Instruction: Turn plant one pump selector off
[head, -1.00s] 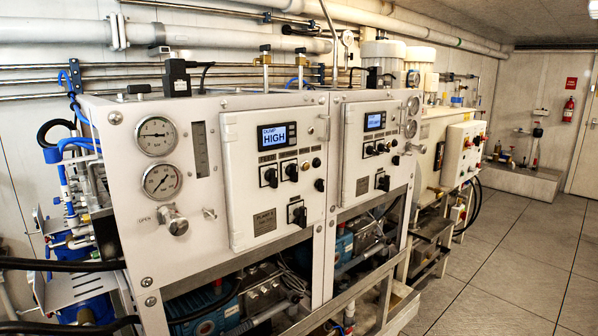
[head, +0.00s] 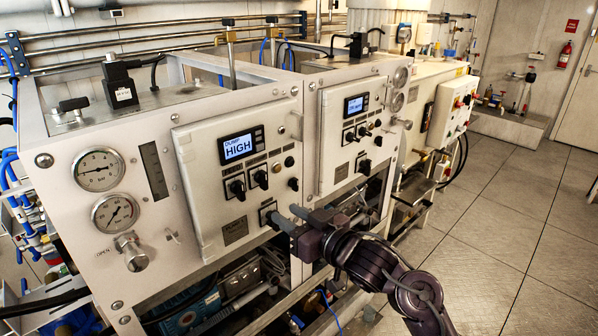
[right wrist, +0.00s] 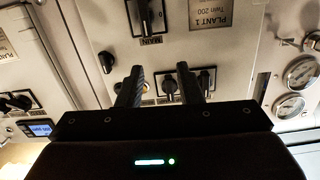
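The left cabinet's white panel, labelled "PLANT 1" (right wrist: 210,12) in the right wrist view, has a display reading HIGH (head: 238,147). Below the display are two black rotary selectors, a left one (head: 237,190) and a right one (head: 261,180). A lower selector (head: 268,217), marked MAIN in the right wrist view (right wrist: 145,15), sits by the nameplate. I cannot read which one is the pump selector. My right gripper (head: 285,215) is open in front of the panel's lower right. In the right wrist view, a selector (right wrist: 168,85) shows between its fingers (right wrist: 161,72). My left gripper is out of view.
A similar second panel (head: 352,135) stands to the right. Pressure gauges (head: 99,169) and a silver valve knob (head: 132,250) are on the left. A small black knob (head: 293,184) sits near my right gripper. The floor (head: 500,240) at right is clear.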

